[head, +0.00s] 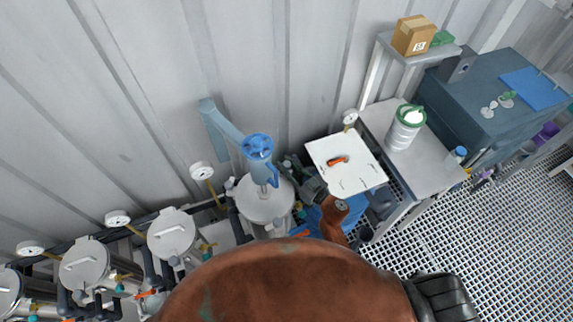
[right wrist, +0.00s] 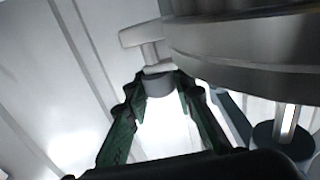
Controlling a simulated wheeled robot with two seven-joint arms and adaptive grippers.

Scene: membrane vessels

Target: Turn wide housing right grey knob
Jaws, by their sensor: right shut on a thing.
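The wide housing (head: 262,205) is a round pale vessel below the blue fitting in the head view. In the right wrist view the large metal housing (right wrist: 250,50) fills the upper right. The grey knob (right wrist: 159,86) is a short cylinder beside it, at the foot of a pale T-shaped fitting (right wrist: 148,42). My right gripper (right wrist: 161,90) has its dark green fingers on both sides of the knob and is shut on it. In the head view the right gripper (head: 292,164) is beside the housing's right edge, and the knob cannot be made out. My left gripper is out of view.
A blue jug-like fitting (head: 258,160) stands over the housing. A white panel with an orange handle (head: 350,163) lies close to the right. Several smaller vessels with gauges (head: 172,232) line the lower left. A bench (head: 425,160) holds a white canister (head: 404,130).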

